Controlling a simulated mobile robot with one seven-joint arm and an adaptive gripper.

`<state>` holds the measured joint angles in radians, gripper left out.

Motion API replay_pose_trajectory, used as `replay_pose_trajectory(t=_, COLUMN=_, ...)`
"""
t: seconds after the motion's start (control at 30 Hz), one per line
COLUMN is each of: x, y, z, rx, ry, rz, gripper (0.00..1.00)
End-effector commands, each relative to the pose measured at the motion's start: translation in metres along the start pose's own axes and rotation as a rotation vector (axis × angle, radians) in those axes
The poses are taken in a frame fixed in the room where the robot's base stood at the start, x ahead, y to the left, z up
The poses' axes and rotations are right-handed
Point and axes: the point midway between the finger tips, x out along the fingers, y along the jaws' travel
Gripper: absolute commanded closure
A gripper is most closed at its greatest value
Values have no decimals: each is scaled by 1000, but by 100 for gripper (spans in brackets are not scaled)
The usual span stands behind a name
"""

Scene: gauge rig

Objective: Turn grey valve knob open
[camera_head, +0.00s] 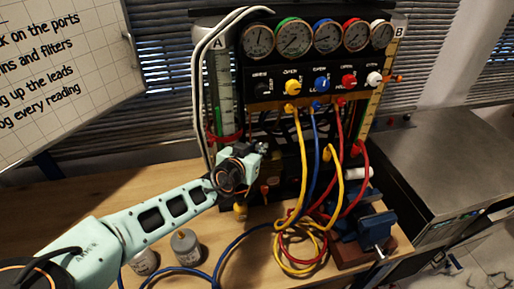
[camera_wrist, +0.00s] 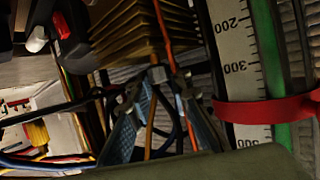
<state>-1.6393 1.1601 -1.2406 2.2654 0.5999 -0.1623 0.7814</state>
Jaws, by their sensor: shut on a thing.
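The gauge rig (camera_head: 313,75) has a row of valve knobs below its dials: a dark one (camera_head: 263,89) at the left, then yellow (camera_head: 292,87), blue (camera_head: 321,84), red (camera_head: 348,80) and white (camera_head: 374,78). None of them looks clearly grey. My gripper (camera_head: 262,149) is at the rig's lower left, well below this row in the picture. In the wrist view, the fingers of my gripper (camera_wrist: 168,80) stand close together, with thin orange and dark lines showing around and between them. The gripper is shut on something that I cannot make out.
Yellow, blue and red hoses (camera_head: 300,235) hang from the rig and coil on the wooden bench (camera_head: 215,225). A blue vise (camera_head: 368,228) stands at the right. Grey canisters (camera_head: 186,247) stand near my arm. A scale tube with a red clamp (camera_wrist: 265,108) is close by.

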Motion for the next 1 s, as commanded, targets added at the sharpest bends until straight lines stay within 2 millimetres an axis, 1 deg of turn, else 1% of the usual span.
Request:
replay_pose_trajectory(t=0.13, x=1, y=4, z=1, rx=-22, ry=-6, rz=-75, gripper=100)
replay_pose_trajectory(t=1.0, x=4, y=10, z=-1, rx=-202, ry=6, rz=-510, gripper=100)
